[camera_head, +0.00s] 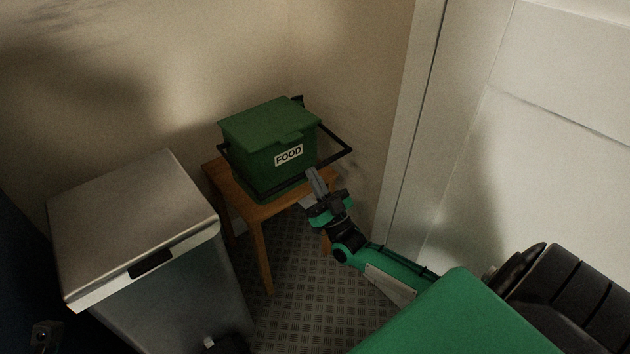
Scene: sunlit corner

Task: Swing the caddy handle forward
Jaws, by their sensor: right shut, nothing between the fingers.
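The green food caddy (260,160) stands on a small wooden stool, with its lid (268,122) closed and a white FOOD label (288,155) on its front. Its black handle (335,157) juts out in front of the caddy, its crossbar running low across the front below the label. My right gripper (313,181) is shut and empty at the caddy's front right, close to the crossbar and overlapping it in the picture. I cannot tell whether they touch. My left gripper is out of view.
The wooden stool (249,212) stands in the wall corner. A steel pedal bin (140,225) is close on its left. A white door (540,130) and its frame are on the right. Patterned floor (290,275) shows between the bin and my right arm.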

